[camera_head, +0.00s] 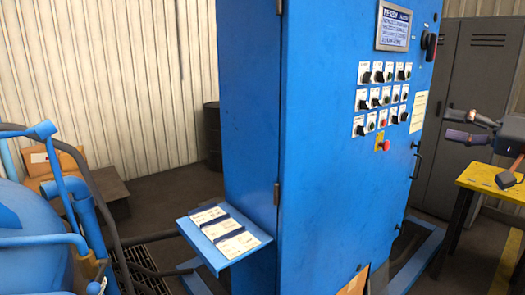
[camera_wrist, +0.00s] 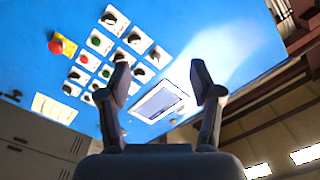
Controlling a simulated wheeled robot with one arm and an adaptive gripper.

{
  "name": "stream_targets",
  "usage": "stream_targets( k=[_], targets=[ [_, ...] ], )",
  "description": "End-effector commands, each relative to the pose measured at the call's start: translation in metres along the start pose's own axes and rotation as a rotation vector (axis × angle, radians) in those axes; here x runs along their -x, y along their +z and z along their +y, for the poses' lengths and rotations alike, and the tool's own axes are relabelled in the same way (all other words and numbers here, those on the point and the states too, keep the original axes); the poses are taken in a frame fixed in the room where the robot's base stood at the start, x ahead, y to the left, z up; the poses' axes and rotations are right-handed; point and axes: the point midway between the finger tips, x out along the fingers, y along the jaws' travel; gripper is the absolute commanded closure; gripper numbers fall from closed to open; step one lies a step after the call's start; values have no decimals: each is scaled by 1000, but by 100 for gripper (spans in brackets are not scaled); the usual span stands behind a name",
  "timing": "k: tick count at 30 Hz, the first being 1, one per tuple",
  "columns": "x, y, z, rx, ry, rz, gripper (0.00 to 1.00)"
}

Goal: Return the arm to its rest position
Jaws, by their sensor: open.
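My gripper (camera_head: 466,128) is at the right edge of the head view, in front of the grey lockers and above the yellow table. It is open and empty. In the wrist view my gripper (camera_wrist: 166,85) shows two dark fingers spread apart, with the blue control cabinet (camera_wrist: 65,22) beyond them. The cabinet (camera_head: 320,150) stands upright in the middle of the head view. Its front has rows of knobs and buttons, a red emergency button (camera_head: 384,145) and a screen (camera_head: 394,27). The gripper appears apart from the cabinet.
A yellow table (camera_head: 492,182) with a tool on it stands below my gripper. Grey lockers (camera_head: 462,80) stand behind. A blue shelf (camera_head: 226,243) with papers juts from the cabinet's side. Blue pipes (camera_head: 70,190) and a tank fill the left; a dark drum (camera_head: 212,135) stands by the wall.

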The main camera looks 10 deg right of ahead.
Motion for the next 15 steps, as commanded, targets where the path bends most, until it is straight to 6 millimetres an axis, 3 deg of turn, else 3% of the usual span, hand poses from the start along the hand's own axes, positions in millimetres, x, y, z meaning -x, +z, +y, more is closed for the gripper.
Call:
stream_targets(
  k=[8, 15],
  targets=[
    [-33, 27, -28, 8, -3, -108, 35],
    [-76, 75, -66, 22, 0, -268, 35]
  ],
)
